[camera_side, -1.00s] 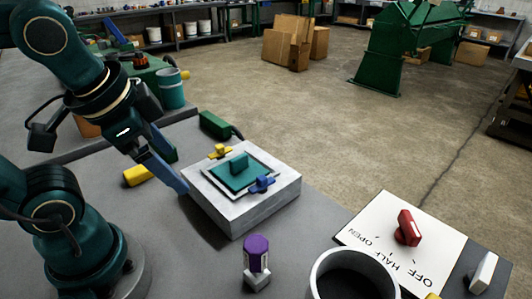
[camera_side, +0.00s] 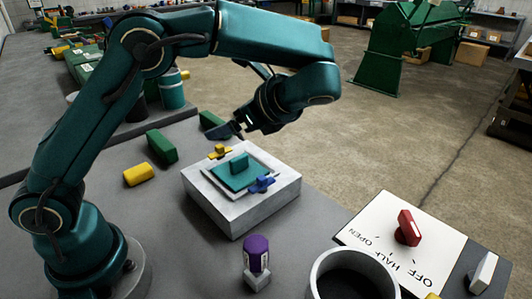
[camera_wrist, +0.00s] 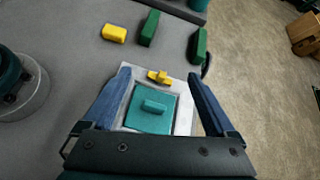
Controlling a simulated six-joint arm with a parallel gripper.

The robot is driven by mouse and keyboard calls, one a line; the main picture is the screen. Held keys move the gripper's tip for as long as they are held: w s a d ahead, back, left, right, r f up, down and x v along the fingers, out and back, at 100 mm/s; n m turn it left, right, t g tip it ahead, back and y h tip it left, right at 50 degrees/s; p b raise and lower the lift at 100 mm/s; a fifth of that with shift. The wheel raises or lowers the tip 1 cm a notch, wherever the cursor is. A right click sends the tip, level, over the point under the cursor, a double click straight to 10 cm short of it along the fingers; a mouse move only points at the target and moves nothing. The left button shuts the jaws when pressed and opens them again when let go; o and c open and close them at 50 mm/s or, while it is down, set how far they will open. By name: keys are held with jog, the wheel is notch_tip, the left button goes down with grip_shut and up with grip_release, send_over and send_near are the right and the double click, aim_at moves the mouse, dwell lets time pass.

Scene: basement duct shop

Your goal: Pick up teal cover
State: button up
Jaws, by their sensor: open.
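The teal cover (camera_side: 241,174) is a flat square plate with a raised teal block handle (camera_side: 239,162). It sits on top of a pale grey box (camera_side: 232,213) on the bench. A yellow latch (camera_side: 219,152) and a blue latch (camera_side: 261,184) lie at two of its edges. In the wrist view the cover (camera_wrist: 133,118) shows between the two blue fingers of my gripper (camera_wrist: 160,85), with the yellow latch (camera_wrist: 160,77) near the fingertips. My gripper is open and empty. In the side view it is above the box's far side, with its fingers partly hidden.
A grey round container (camera_side: 354,278) and a white panel with a red handle (camera_side: 407,228) are at the right.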

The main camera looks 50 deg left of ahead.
aim_at(239, 157)
jog(key=d+f+m, duration=0.1)
jog(key=f, duration=0.1)
jog(key=w+d+f+m+y, duration=0.1)
jog(key=f, duration=0.2)
jog(key=d+f+y, duration=0.1)
jog(key=f, duration=0.1)
jog(key=shift+w+d+f+m+t, duration=0.25)
jog(key=shift+w+d+m+t, duration=0.05)
jog(key=shift+d+m, duration=0.1)
jog(key=shift+f, duration=0.15)
jog(key=shift+x, duration=2.4)
grip_shut()
